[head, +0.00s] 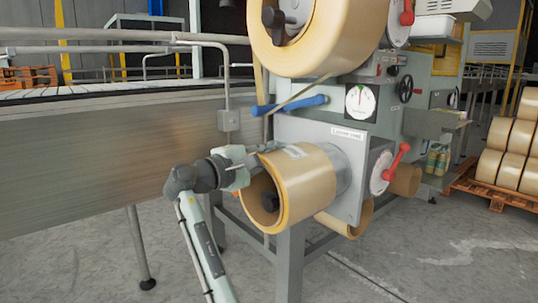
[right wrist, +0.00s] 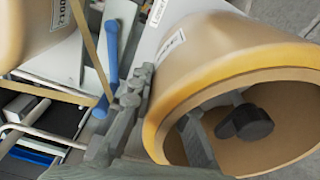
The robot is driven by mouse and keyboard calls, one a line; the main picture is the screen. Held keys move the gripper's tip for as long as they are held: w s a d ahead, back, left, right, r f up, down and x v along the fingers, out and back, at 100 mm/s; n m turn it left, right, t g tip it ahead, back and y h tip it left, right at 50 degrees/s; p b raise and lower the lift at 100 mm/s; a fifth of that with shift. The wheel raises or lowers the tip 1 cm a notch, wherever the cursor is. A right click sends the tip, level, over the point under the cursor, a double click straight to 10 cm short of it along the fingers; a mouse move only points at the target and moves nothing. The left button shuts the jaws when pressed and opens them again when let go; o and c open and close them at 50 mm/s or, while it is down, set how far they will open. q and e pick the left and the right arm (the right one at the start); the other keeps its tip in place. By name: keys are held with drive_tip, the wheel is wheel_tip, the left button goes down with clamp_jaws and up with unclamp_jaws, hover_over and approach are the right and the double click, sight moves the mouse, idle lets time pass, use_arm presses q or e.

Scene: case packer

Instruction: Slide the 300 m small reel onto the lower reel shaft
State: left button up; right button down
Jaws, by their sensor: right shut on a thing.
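The tan small reel (head: 312,180) is around the lower reel shaft, whose black end knob (head: 270,201) shows inside the hollow core. A grey drum part (head: 350,160) shows between the reel's far end and the machine's grey plate. My right gripper (head: 248,168) is shut on the reel's near upper-left rim. In the right wrist view, the reel (right wrist: 215,62) lies between the fingers (right wrist: 165,105), one outside its wall and one inside the core beside the knob (right wrist: 245,122). The reel's label is too small to read surely. My left gripper is not in view.
A larger tan reel (head: 325,35) hangs on the upper shaft just above. A blue handle (head: 292,105) and a red lever (head: 396,161) are near the lower reel. A conveyor side (head: 90,150) stands left. Stacked reels (head: 505,155) sit on a pallet at right.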

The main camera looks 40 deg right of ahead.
sight(286, 151)
drive_tip(key=shift+d+r+p, duration=0.15)
drive_tip(key=shift+d, duration=0.35)
drive_tip(key=shift+d+r+p, duration=0.15)
drive_tip(key=shift+d, duration=0.35)
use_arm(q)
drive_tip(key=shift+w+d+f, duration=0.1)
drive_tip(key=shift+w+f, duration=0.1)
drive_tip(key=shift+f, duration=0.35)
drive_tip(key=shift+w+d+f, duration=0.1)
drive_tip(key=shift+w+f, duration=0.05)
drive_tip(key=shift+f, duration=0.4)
use_arm(e)
drive_tip(key=shift+w+d, duration=0.1)
drive_tip(key=shift+d, duration=0.6)
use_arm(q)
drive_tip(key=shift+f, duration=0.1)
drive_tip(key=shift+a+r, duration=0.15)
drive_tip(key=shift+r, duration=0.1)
use_arm(e)
drive_tip(key=shift+f, duration=0.3)
drive_tip(key=c, duration=1.4)
unclamp_jaws()
drive_tip(key=shift+f, duration=0.1)
